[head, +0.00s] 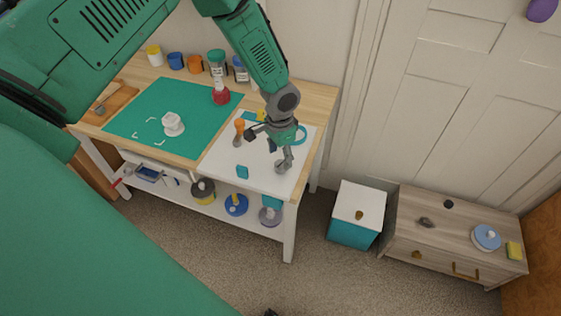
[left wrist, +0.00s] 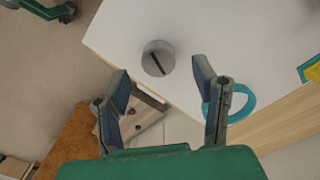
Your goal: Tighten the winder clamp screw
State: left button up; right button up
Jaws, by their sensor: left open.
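A grey round piece with a dark slot across its top, which looks like the clamp screw, sits on the white tabletop near its edge in the left wrist view (left wrist: 158,58). In the head view a grey round piece (head: 282,168), likely the same one, is just below my gripper. My left gripper (head: 268,148) hangs over the white panel (head: 217,160). Its two fingers stand wide apart with nothing between them in the left wrist view (left wrist: 160,78). The slotted piece shows beyond the fingertips, apart from them.
A teal ring (left wrist: 240,103) lies beside one finger. A green mat (head: 190,130) holds a white piece (head: 172,123). Several jars line the back. A teal bin (head: 353,234) stands right of the table.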

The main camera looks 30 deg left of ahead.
aim_at(280, 163)
pick_arm(q)
notch_tip(280, 163, up, 8)
jog(key=shift+r, duration=0.15)
dwell(0.5)
